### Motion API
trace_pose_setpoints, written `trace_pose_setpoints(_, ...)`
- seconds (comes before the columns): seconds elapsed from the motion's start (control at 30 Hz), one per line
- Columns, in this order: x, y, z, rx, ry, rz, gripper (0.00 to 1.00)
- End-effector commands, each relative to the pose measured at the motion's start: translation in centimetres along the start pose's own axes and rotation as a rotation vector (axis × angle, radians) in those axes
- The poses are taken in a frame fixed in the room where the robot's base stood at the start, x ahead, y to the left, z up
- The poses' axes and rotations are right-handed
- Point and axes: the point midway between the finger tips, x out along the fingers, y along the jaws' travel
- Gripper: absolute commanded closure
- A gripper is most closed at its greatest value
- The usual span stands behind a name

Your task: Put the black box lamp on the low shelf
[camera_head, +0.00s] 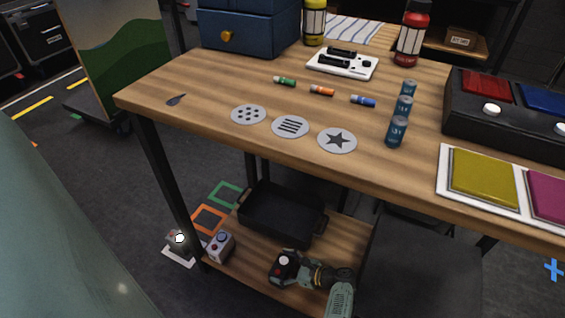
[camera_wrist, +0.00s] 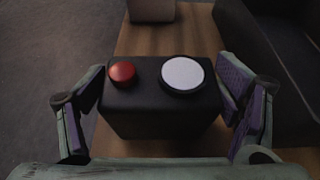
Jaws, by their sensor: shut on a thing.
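The black box lamp (camera_wrist: 160,110) has a red button and a white round lamp on top. It sits between the two fingers of my gripper (camera_wrist: 165,100) in the wrist view, and my gripper is shut on it. In the head view the box lamp (camera_head: 284,267) and my gripper (camera_head: 300,272) are over the low wooden shelf (camera_head: 343,240), at the front right of the black tray. The box looks upright, at or just above the shelf boards; I cannot tell if it touches them. Its underside is hidden.
A black tray (camera_head: 283,217) stands behind on the low shelf. A grey box with a button (camera_head: 220,246) stands at the shelf's left end. Another box with a white lamp (camera_head: 180,242) is on the floor outside. The tabletop (camera_head: 200,80) and its leg (camera_head: 168,180) are above and left.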

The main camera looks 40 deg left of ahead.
Motion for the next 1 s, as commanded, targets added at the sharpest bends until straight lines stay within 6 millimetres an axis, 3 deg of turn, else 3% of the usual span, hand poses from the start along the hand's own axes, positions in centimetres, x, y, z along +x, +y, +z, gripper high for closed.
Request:
trace_pose_setpoints(0.07, 0.1, -0.1, -0.3, -0.001, -0.002, -0.001, 0.65)
trace_pose_setpoints(0.1, 0.1, 0.0, -0.3, 0.000, 0.000, 0.000, 0.16)
trace_pose_setpoints(0.3, 0.1, 0.0, -0.3, 0.000, 0.000, 0.000, 0.02)
trace_pose_setpoints(0.77, -0.2, 0.0, 0.4, 0.000, 0.000, 0.000, 0.00)
trace_pose_setpoints(1.0, -4.5, -0.1, 0.2, 0.001, -0.001, -0.006, 0.00)
